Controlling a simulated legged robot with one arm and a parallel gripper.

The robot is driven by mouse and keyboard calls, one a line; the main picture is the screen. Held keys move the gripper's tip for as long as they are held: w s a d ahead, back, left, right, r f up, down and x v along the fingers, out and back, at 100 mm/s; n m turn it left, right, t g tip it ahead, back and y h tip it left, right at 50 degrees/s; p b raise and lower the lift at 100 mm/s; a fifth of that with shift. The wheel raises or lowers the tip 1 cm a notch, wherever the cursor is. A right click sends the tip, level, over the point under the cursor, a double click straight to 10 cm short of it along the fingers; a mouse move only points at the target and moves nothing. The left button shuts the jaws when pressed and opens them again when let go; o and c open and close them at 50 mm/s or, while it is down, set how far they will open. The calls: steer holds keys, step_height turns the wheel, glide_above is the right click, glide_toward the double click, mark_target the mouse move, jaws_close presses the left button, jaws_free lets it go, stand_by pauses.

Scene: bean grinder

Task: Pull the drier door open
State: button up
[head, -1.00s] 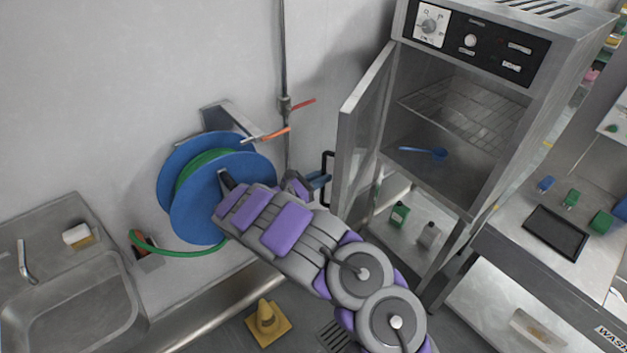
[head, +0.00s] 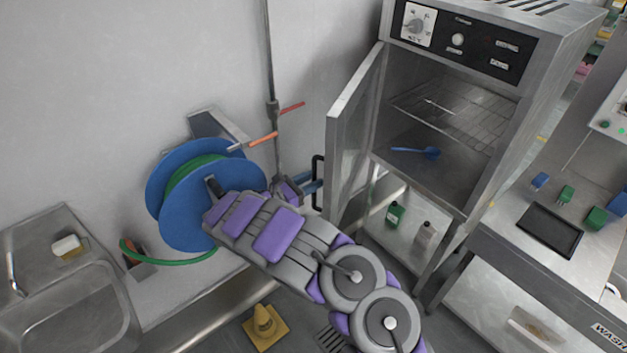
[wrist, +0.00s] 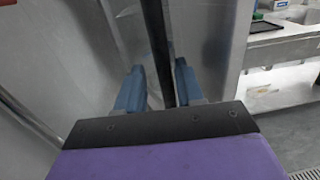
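The drier (head: 545,88) is a steel cabinet at the upper right of the head view. Its door (head: 350,135) stands open, swung out to the left, and the inside shows. A black handle (head: 317,182) is on the door's outer face. My gripper (head: 312,186) is beside the handle, with blue fingers partly hidden by my wrist. In the wrist view, my gripper (wrist: 159,68) has its fingers apart, with a dark upright bar (wrist: 157,45), apparently the handle, between them. A gap shows left of the bar; contact on the right side is unclear.
A blue hose reel (head: 185,225) with green hose is on the wall left of my arm. Valve levers (head: 264,139) on a pipe are close behind the gripper. A sink (head: 65,310) is at the left, a bench (head: 490,220) at the right.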

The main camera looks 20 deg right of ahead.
steer(key=p+v, duration=0.2)
steer(key=v, duration=1.5)
steer(key=shift+a+f, duration=0.1)
steer(key=shift+a, duration=0.1)
